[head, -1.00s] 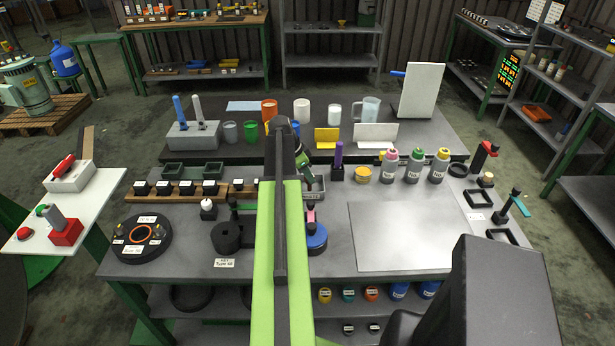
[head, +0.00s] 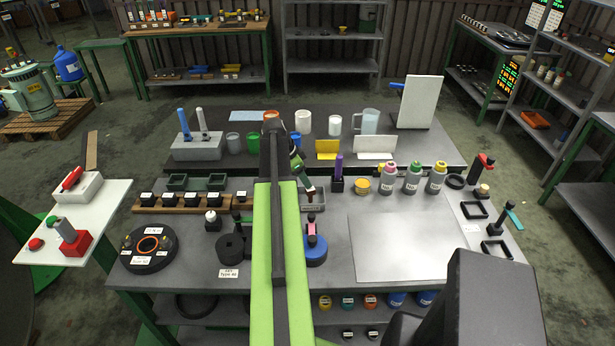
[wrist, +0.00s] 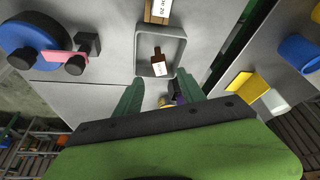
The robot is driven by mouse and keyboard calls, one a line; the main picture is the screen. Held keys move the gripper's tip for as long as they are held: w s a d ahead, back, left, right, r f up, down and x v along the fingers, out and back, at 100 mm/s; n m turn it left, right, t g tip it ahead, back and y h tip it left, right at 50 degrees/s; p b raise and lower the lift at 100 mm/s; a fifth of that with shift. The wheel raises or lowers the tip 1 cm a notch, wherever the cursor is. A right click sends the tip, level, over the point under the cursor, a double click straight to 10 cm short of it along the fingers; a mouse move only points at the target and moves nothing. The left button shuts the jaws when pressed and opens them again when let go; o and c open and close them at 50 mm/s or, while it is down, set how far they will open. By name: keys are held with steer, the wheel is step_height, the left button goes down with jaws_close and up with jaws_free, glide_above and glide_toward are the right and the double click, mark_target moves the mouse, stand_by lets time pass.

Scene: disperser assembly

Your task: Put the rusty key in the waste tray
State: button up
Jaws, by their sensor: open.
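A small grey open tray (wrist: 140,62) shows at the top middle of the wrist view; it is also in the head view (head: 319,205), just right of my arm. A brown piece (wrist: 157,53) with a white label lies inside the tray, apart from its walls. It looks like the rusty key, but its shape and label are too small to be sure. My gripper (wrist: 160,79) is open, its two green fingers spread at the tray's near edge with nothing between them. In the head view my gripper (head: 303,172) is partly hidden by my arm.
A blue round base with a pink-and-black piece (head: 316,246) stands in front of the tray. A purple-topped holder (head: 337,174) and a yellow jar (head: 361,186) stand to its right. A large bare plate (head: 400,245) lies clear at the right.

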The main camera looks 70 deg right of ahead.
steer(key=p+v, duration=0.3)
steer(key=v, duration=0.3)
steer(key=shift+p, duration=0.4)
